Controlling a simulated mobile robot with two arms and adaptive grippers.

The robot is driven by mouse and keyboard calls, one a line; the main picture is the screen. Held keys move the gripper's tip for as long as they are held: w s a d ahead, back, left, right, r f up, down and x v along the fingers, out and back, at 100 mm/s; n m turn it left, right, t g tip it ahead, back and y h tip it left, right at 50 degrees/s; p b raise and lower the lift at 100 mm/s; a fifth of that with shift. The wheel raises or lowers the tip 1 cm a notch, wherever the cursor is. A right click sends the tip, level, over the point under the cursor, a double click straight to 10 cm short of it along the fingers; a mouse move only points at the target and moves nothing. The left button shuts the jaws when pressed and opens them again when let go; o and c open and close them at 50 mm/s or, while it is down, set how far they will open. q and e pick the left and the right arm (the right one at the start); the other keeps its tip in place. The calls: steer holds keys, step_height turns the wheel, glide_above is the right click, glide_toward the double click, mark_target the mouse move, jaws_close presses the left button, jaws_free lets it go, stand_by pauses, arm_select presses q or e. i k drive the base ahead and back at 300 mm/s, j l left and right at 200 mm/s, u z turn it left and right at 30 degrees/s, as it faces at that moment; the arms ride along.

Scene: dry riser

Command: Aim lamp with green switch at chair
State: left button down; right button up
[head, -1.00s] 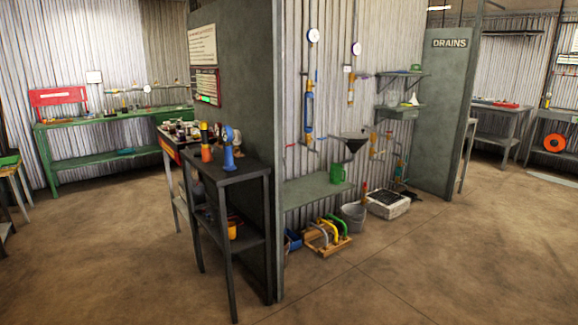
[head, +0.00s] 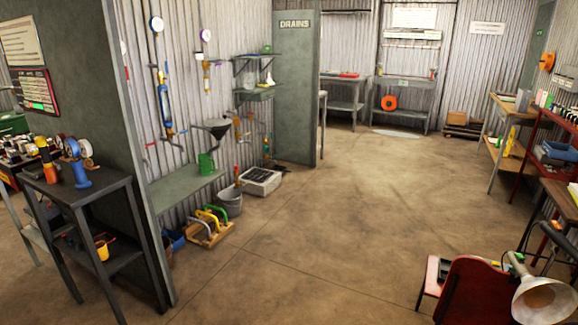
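A lamp (head: 543,299) with a pale cone-shaped shade is at the lower right edge of the head view, partly cut off by the frame. Its dark arm rises behind it. A small green patch shows near the lamp, but I cannot tell whether it is a switch. A red chair-like back (head: 478,291) stands just left of the shade; its lower part is cut off. The shade's wide rim faces down toward the viewer, and its exact aim is unclear. Neither of my grippers is in view.
A dark bench (head: 75,188) with tools stands at the left, beside a grey partition (head: 90,100). A crate of handles (head: 210,232), a bucket (head: 230,203) and a white box (head: 261,182) sit on the floor. Benches and a red shelf (head: 520,150) line the right. The middle floor is clear.

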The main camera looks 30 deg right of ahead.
mark_target(536, 301)
steer(key=z, duration=2.45)
steer(key=i+j+z, duration=0.25)
steer(key=i+j, duration=0.15)
steer(key=i+j+z, duration=0.3)
steer(key=i+j, duration=0.2)
steer(key=i, duration=0.05)
